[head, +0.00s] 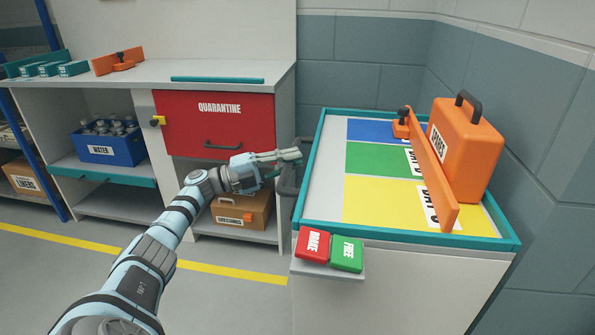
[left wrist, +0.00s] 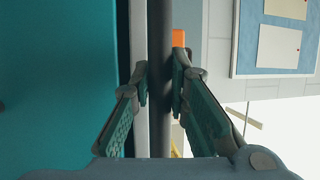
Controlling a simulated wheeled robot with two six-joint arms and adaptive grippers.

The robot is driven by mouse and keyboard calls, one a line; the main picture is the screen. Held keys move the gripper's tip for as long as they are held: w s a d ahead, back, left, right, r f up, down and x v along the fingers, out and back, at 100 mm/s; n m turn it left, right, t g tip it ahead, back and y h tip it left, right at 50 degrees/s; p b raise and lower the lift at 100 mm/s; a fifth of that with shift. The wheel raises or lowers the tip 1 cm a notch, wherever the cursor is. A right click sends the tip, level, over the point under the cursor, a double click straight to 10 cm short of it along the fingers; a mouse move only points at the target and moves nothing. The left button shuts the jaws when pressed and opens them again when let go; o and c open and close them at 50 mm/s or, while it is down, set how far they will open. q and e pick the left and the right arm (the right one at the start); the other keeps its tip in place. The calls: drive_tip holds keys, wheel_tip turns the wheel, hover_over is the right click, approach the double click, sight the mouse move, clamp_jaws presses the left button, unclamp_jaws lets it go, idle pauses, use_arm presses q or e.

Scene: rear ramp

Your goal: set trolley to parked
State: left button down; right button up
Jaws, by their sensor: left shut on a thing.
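The trolley (head: 330,212) stands at the right with a teal rim. A dark handle (head: 288,184) is on its left side. A red BRAKE pedal (head: 313,246) and a green FREE pedal (head: 347,254) sit side by side on a small ledge at its near end; I cannot tell which is pressed. My left gripper (head: 289,155) is at the handle's upper end. In the left wrist view, the fingers of my left gripper (left wrist: 160,84) are shut around the dark handle bar (left wrist: 160,110). My right gripper is not in view.
An orange case (head: 468,150) and an orange fence (head: 432,175) stand on the trolley's coloured zones. Left is a workbench (head: 150,74) with a red QUARANTINE door (head: 218,130), a blue WATER crate (head: 108,149) and an orange-brown box (head: 240,212). Yellow-lined floor (head: 70,270) lies in front. A wall is right.

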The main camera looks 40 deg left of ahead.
use_arm(q)
drive_tip(key=shift+w+a+r, duration=0.1)
drive_tip(key=shift+a+r, duration=0.05)
drive_tip(key=shift+r, duration=0.05)
drive_tip(key=c, duration=1.7)
unclamp_jaws()
drive_tip(key=shift+o, duration=0.8)
drive_tip(key=shift+w+f, duration=0.15)
drive_tip(key=shift+f, duration=0.05)
drive_tip(key=v, duration=1.2)
